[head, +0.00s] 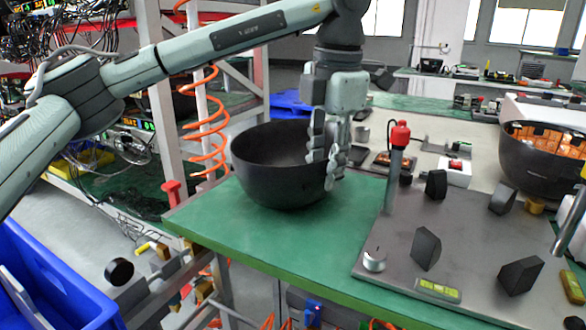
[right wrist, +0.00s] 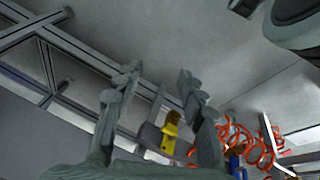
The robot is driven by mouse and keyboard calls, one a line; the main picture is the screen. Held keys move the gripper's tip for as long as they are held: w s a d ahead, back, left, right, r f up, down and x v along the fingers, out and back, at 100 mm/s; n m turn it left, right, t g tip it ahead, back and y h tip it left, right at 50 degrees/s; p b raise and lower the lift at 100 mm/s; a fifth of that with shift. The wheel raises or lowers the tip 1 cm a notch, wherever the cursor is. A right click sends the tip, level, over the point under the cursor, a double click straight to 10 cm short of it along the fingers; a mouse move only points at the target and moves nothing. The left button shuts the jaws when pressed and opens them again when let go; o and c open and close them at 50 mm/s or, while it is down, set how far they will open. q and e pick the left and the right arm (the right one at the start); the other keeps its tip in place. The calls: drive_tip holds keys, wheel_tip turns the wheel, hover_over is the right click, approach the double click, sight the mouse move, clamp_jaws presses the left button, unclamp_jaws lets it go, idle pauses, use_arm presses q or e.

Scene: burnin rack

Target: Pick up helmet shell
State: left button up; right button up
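The helmet shell (head: 268,170), a dark bowl shape with its opening up, sits on the green table top (head: 230,222) near its left edge. My left gripper (head: 326,162) points down at the shell's right rim. One finger is over the inner side of the rim and the other is outside it. Whether the fingers press on the rim is not clear. The fingers hide part of the right rim. My right gripper (right wrist: 157,77) shows in the right wrist view with its fingers apart and nothing between them.
A grey fixture plate (head: 400,262) with black blocks and a red-topped post (head: 398,150) stands right of the shell. A second dark bowl (head: 530,172) with orange pieces is at far right. A blue bin (head: 50,275) is at lower left. An orange coiled hose (head: 205,125) hangs behind.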

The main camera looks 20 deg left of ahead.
use_arm(q)
clamp_jaws()
drive_tip(key=shift+r, duration=0.1)
idle(0.4)
